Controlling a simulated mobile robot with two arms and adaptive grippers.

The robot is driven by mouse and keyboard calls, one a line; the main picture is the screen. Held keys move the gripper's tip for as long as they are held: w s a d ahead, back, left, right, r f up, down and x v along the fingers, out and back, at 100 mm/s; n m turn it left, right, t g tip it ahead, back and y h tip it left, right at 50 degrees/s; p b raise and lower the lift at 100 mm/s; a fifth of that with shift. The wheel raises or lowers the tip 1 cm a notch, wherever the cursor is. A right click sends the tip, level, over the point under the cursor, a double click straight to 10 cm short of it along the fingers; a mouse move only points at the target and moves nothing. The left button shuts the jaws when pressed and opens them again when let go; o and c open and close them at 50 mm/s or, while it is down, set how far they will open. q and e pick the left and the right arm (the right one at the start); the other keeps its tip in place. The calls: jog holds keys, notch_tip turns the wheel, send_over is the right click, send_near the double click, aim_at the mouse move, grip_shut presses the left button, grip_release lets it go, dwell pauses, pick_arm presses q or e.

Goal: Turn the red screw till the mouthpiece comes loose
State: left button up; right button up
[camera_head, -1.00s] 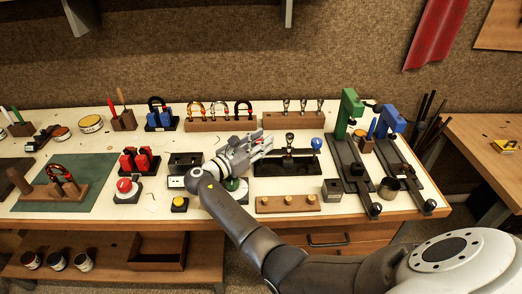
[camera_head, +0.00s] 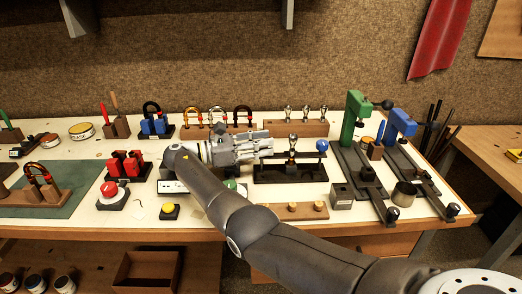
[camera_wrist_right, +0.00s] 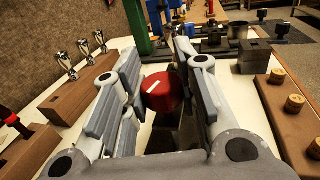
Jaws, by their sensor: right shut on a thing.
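My right gripper (camera_head: 268,146) reaches in from the left at the black puller stand (camera_head: 290,174). In the right wrist view its fingers (camera_wrist_right: 165,85) are shut on the red screw (camera_wrist_right: 161,91), a round red knob with a white mark on its face. In the head view the fingers hide the screw. A silvery mouthpiece (camera_head: 293,143) stands upright at the middle of the stand; whether it is loose cannot be told. A blue knob (camera_head: 322,146) is at the stand's right end. My left gripper is not in view.
A wooden rack of mouthpieces (camera_head: 296,128) stands behind the stand. Green (camera_head: 356,108) and blue (camera_head: 400,122) clamps stand to its right.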

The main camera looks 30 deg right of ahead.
dwell(0.5)
jog(key=o, duration=1)
jog(key=shift+d, duration=0.1)
notch_tip(320, 180, up, 10)
